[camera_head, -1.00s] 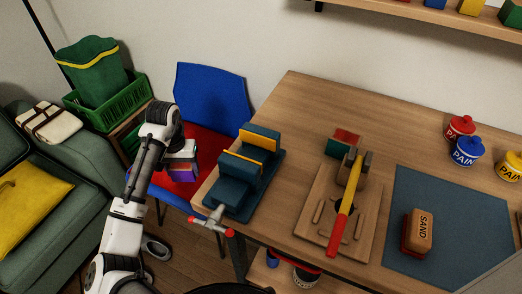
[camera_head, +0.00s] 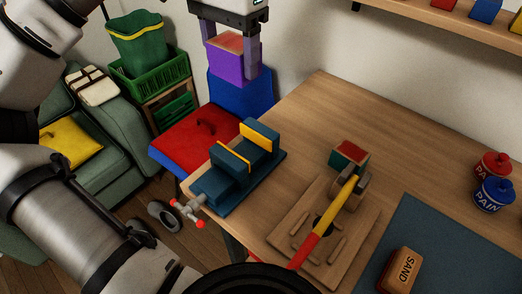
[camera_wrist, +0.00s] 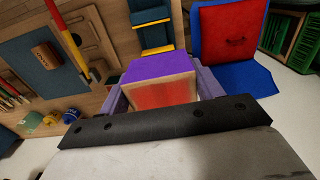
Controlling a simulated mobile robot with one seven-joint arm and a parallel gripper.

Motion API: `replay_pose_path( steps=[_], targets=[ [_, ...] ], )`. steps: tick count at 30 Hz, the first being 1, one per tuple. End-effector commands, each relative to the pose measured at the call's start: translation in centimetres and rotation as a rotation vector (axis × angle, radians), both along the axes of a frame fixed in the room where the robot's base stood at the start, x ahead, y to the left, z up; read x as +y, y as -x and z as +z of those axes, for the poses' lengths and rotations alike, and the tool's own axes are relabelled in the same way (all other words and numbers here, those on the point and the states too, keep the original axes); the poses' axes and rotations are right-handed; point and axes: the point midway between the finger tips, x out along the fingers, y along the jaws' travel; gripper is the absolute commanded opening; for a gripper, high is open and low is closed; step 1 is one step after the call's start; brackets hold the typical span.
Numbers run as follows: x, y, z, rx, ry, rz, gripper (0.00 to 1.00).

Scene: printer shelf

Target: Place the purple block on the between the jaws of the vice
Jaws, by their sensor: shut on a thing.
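My gripper (camera_head: 232,58) is shut on the purple block (camera_head: 225,66), with one finger on each side of it. The block has a reddish, wood-edged top and is held up in the air, in front of the blue chair back in the head view. In the wrist view the purple block (camera_wrist: 160,68) sits between the fingers. The blue vice (camera_head: 238,165) stands on the near left corner of the table, with yellow-lined jaws apart and an empty gap between them. The block is above and behind the vice in the head view. The vice also shows in the wrist view (camera_wrist: 152,32).
A hammer (camera_head: 325,222) lies on a wooden board right of the vice. A red-green block (camera_head: 348,155) is beside its head. A sand block (camera_head: 399,270), a blue mat (camera_head: 440,240) and paint pots (camera_head: 493,194) are further right. A red-seated chair (camera_head: 200,140) stands left.

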Motion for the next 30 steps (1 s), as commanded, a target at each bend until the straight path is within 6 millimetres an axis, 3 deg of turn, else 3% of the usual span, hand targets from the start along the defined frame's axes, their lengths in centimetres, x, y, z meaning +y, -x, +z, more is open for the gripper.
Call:
replay_pose_path(
  steps=[5, 19, 30],
  targets=[
    [-0.6, 1.2, -0.2, 0.003, 0.003, -0.019, 0.40],
    [-0.5, 1.3, -11.9, 0.004, 0.001, -0.017, 0.40],
    [-0.5, 1.3, -16.4, 0.002, 0.002, -0.018, 0.40]
  ],
)
